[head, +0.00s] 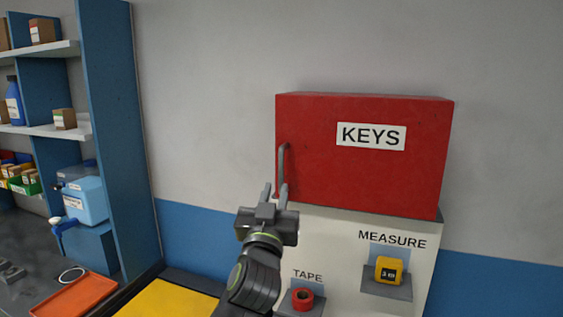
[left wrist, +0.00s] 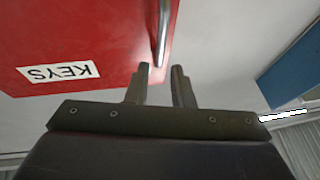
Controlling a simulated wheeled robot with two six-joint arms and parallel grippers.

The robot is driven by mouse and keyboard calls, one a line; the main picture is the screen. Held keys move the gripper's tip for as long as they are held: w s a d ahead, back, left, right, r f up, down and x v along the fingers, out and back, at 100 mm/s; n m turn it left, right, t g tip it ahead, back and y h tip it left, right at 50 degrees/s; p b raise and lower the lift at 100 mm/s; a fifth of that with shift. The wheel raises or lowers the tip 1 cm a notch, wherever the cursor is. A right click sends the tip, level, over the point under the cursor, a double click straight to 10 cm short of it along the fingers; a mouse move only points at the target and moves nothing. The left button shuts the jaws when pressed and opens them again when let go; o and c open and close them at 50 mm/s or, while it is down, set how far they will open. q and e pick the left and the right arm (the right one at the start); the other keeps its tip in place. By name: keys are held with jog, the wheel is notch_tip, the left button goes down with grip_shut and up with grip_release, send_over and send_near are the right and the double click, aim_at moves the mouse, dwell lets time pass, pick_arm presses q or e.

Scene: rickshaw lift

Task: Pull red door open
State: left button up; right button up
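The red door (head: 370,165) is the front of a red box labelled KEYS on the wall, and it is closed. Its grey vertical bar handle (head: 282,165) is at the door's left edge. My left gripper (head: 275,190) is just below and in front of the handle, with its two fingers apart and nothing between them. In the left wrist view the red door (left wrist: 95,35) fills the upper left, and the handle (left wrist: 162,35) is just beyond the open fingertips (left wrist: 160,68). No contact with the handle shows. My right gripper is not in view.
Below the box, a white panel holds a red tape roll (head: 302,298) and a yellow tape measure (head: 389,270) on small shelves. A blue shelf unit (head: 112,130) stands at left. An orange tray (head: 78,298) lies at lower left. The wall left of the box is clear.

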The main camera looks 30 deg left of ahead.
aim_at(281, 168)
pick_arm(q)
jog(key=p+x, duration=0.3)
jog(key=x, duration=0.6)
grip_shut()
